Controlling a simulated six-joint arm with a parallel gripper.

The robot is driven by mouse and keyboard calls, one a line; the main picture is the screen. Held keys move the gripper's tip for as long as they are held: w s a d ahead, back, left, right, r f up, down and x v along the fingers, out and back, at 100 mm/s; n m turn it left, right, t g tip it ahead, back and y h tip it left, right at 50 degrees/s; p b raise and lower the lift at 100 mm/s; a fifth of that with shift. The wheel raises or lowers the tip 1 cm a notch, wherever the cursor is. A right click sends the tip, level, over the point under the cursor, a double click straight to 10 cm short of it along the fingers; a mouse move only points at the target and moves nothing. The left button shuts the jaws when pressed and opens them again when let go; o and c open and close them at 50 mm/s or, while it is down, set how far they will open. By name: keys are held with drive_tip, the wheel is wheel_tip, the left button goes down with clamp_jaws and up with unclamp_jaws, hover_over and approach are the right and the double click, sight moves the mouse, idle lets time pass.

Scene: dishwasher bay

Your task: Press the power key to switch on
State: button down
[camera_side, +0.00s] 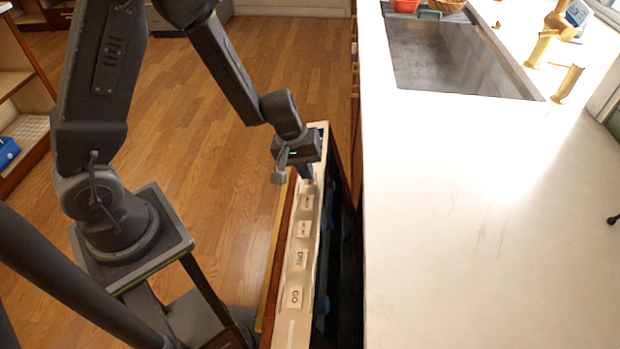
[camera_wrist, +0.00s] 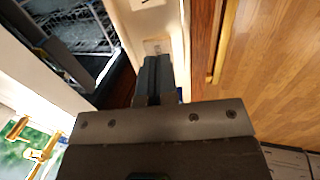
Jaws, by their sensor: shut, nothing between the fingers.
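A white control strip (camera_side: 296,275) runs along the top edge of the partly open dishwasher door. It carries a row of labelled keys: one reads GO (camera_side: 294,297), one reads DRY (camera_side: 299,259), and the labels of two farther keys (camera_side: 303,228) (camera_side: 308,202) are too small to read surely. I cannot tell which is the power key; part of the far strip is hidden by my gripper (camera_side: 308,178). My gripper is shut and empty, pointing down at the strip just beyond the farthest visible key. In the wrist view its fingertips (camera_wrist: 154,62) overlap the near side of a labelled key (camera_wrist: 157,46); contact is unclear.
A white counter (camera_side: 450,200) with a sink (camera_side: 450,60) and brass taps (camera_side: 552,40) lies right of the door. A dark gap separates door and counter. A dish rack (camera_wrist: 75,28) shows inside the dishwasher in the wrist view. Open wooden floor (camera_side: 230,190) lies left.

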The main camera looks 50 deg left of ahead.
drive_tip(key=shift+w+d+f, duration=0.15)
drive_tip(key=shift+f, duration=0.4)
drive_tip(key=shift+r, duration=0.8)
drive_tip(key=shift+v, duration=2.25)
drive_tip(key=shift+s+r, duration=0.2)
drive_tip(key=shift+r, duration=0.1)
drive_tip(key=s+r+m+t+y, duration=0.2)
drive_tip(key=s+r+m, duration=0.7)
drive_tip(key=s+r, duration=0.7)
wheel_tip(320, 180, up, 3)
drive_tip(key=shift+s+r+t, duration=0.15)
drive_tip(key=shift+r+t, duration=0.05)
drive_tip(key=shift+t, duration=0.5)
